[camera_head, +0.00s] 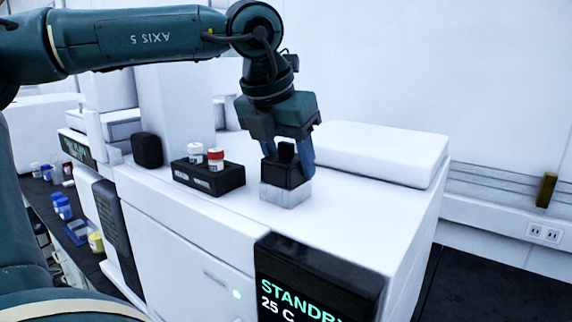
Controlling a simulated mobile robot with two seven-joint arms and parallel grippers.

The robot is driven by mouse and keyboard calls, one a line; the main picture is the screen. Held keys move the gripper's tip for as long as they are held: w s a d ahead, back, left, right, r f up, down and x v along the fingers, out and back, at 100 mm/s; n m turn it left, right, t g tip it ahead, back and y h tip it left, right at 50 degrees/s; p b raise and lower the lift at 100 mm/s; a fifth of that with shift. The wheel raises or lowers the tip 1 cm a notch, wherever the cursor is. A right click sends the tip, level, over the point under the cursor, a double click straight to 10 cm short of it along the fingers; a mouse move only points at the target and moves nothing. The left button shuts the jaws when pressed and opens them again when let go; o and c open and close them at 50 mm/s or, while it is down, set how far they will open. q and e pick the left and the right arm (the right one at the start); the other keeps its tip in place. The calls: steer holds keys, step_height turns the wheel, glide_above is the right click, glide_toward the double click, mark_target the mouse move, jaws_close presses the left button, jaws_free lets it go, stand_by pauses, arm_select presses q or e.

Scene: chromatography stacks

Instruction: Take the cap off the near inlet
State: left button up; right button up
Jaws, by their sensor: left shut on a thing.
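The near inlet (284,194) is a light grey block on top of the white instrument. A black cap (280,172) with a raised knob sits right above the block, with no gap that I can see. My left gripper (288,160) comes down from above and is shut on the cap. Its fingers partly hide the cap's sides. My right gripper is not in view.
A black rack (208,181) with a white-capped vial (195,153) and a red-capped vial (216,158) stands left of the inlet. A black block (147,150) is farther left. A raised white panel (375,153) lies to the right. A display (312,285) reads STANDBY.

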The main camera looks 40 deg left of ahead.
arm_select(q)
steer(key=shift+c, duration=0.8)
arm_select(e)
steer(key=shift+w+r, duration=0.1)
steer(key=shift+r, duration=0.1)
arm_select(q)
steer(key=shift+r, duration=0.1)
steer(key=shift+r, duration=0.3)
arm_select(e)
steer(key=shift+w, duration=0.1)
arm_select(q)
step_height(320, 180, up, 9)
steer(key=shift+r, duration=0.15)
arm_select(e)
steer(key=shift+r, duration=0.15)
arm_select(q)
steer(key=shift+r+p, duration=0.6)
steer(key=shift+p, duration=0.1)
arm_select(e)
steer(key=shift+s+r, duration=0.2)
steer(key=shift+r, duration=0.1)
arm_select(q)
steer(key=shift+r, duration=0.1)
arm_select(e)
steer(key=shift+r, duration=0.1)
